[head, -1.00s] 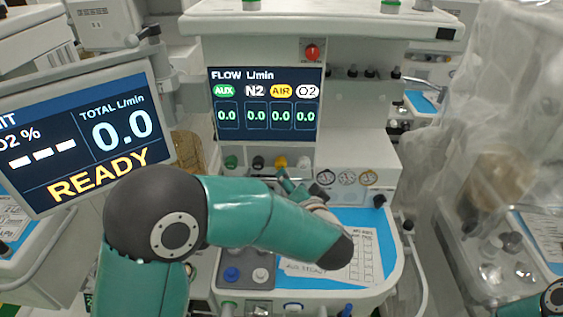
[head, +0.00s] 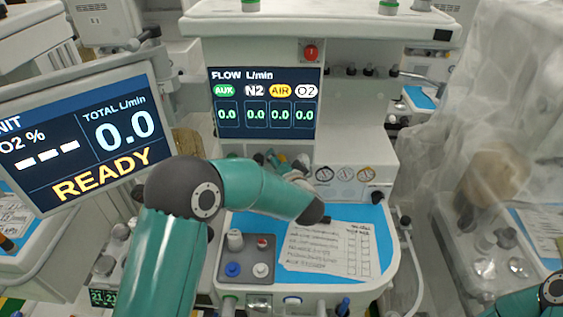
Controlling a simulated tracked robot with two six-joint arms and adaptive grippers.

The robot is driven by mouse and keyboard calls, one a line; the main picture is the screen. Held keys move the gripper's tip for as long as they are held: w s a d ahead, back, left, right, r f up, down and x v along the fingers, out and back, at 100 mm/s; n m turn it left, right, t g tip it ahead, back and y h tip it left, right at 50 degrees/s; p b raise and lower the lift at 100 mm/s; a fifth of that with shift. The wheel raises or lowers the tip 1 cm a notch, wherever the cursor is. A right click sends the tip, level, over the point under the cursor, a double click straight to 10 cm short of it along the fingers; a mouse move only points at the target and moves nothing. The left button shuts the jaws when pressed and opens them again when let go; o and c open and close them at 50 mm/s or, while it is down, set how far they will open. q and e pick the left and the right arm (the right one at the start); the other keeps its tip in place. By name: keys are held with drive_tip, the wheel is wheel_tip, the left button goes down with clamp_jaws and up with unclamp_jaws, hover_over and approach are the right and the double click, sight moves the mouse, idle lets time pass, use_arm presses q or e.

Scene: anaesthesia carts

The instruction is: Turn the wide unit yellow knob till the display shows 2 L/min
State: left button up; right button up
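The wide unit's flow display (head: 264,103) shows 0.0 under AUX, N2, AIR and O2, with AIR marked in yellow. The knob row lies below this display, largely behind my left arm, and I cannot make out the yellow knob clearly. My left gripper (head: 272,159) is at that row, partly hidden by my own arm. I cannot tell whether its fingers are open or whether they touch a knob. My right gripper is out of view; only part of my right arm shows at the lower right corner.
A tilted screen (head: 80,140) at the left reads READY and 0.0 total. Round gauges (head: 345,173) sit right of the knobs. Below is a blue work surface (head: 375,222) with a paper sheet (head: 330,250) and a grey block (head: 247,277). A plastic-draped unit (head: 490,120) stands at the right.

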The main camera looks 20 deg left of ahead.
use_arm(q)
clamp_jaws()
drive_tip(key=shift+n, duration=0.3)
drive_tip(key=shift+f+n+h+b, duration=0.1)
drive_tip(key=shift+n+h+b, duration=0.25)
drive_tip(key=shift+n+h, duration=0.45)
drive_tip(key=n+h+b, duration=0.1)
drive_tip(key=n+b, duration=0.1)
drive_tip(key=shift+f+n+h, duration=0.15)
drive_tip(key=shift+n+h, duration=0.15)
drive_tip(key=n+t+h+b, duration=0.1)
drive_tip(key=n+h+b, duration=0.1)
drive_tip(key=b, duration=0.4)
drive_tip(key=n+h+b, duration=0.2)
drive_tip(key=n+b, duration=0.2)
drive_tip(key=b, duration=0.2)
drive_tip(key=shift+f+t, duration=0.2)
drive_tip(key=shift+t, duration=0.2)
drive_tip(key=shift+r+n+h+b, duration=0.3)
drive_tip(key=shift+n+b, duration=0.5)
drive_tip(key=shift+b, duration=0.45)
drive_tip(key=shift+d, duration=0.1)
